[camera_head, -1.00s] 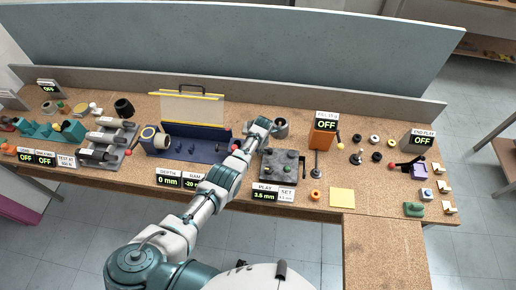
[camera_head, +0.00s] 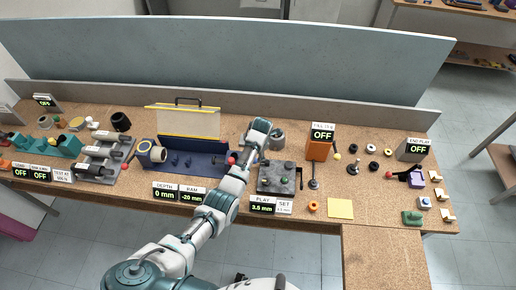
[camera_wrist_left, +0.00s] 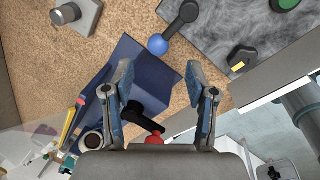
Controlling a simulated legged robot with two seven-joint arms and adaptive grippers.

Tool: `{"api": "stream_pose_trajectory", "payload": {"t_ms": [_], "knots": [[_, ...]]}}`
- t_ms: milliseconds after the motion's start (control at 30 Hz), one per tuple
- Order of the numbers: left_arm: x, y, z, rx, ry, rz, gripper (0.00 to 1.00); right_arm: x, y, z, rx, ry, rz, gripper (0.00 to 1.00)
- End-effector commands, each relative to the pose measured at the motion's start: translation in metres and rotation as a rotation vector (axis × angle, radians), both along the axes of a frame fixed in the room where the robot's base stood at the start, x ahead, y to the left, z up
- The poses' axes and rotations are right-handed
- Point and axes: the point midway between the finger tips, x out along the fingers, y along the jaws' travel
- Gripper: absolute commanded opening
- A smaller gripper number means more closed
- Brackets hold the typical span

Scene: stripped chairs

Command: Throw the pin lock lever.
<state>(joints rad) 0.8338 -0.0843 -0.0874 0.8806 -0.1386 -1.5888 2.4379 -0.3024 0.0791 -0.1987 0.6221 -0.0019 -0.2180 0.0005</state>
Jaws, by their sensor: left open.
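My left gripper (camera_wrist_left: 160,70) is open and empty in the left wrist view, its two fingers spread above the bench. Below them is the corner of a blue fixture (camera_wrist_left: 155,68). A black lever with a red knob (camera_wrist_left: 155,138) is close to the gripper's base, partly hidden by it. A black lever with a blue ball (camera_wrist_left: 158,45) lies ahead of the fingertips, by a dark stone-like plate (camera_wrist_left: 225,30). I cannot tell which is the pin lock lever. In the head view a red ball (camera_head: 231,161) is left of my arm, whose wrist hides the gripper.
The blue fixture (camera_head: 190,160) has a raised clear cover (camera_head: 185,122) behind it. Signs read 3.5 mm PLAY (camera_head: 262,204) and 0 mm DEPTH (camera_head: 164,192). A yellow sheet (camera_head: 340,209) lies right.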

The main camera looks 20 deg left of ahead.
Motion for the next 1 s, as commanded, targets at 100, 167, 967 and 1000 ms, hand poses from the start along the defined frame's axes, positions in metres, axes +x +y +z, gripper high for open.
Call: {"api": "stream_pose_trajectory", "payload": {"t_ms": [100, 167, 967, 1000], "knots": [[-0.002, -0.004, 0.023, 0.000, -0.004, 0.000, 0.57, 0.000, 0.000, 0.000, 0.000, 0.000, 0.000, 0.40], [-0.003, -0.005, 0.031, -0.001, -0.004, 0.000, 0.57, 0.000, -0.001, 0.000, 0.000, 0.001, 0.000, 0.40], [-0.005, -0.006, 0.042, 0.000, -0.001, 0.000, 0.57, 0.002, 0.000, 0.000, 0.000, 0.000, 0.000, 0.40], [-0.005, -0.006, 0.042, 0.000, -0.001, 0.000, 0.57, 0.003, 0.000, 0.000, -0.001, -0.002, 0.000, 0.40]]}}
